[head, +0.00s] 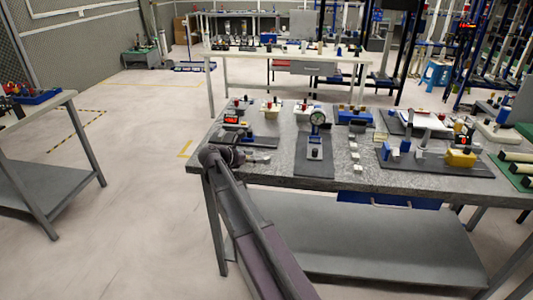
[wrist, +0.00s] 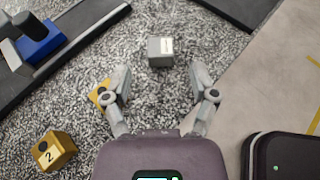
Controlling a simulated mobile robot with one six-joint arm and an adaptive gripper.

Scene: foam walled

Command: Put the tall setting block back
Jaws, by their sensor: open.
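My gripper (wrist: 160,84) is open and empty in the wrist view, its two fingers spread low over the speckled grey tabletop. A grey block (wrist: 160,53) with a white label sits just beyond the fingertips, roughly centred between them and apart from both. I cannot tell from its top whether it is the tall setting block. In the head view my gripper (head: 257,157) is at the near left corner of the worktable (head: 290,168). Several small pale blocks (head: 357,157) stand in a row mid-table.
A yellow block marked 2 (wrist: 56,150) lies at lower left; another yellow block (wrist: 101,92) is partly behind the left finger. A dark slab with a blue part (wrist: 40,42) is at upper left. The table edge and floor are right. A dial gauge stand (head: 317,120) stands mid-table.

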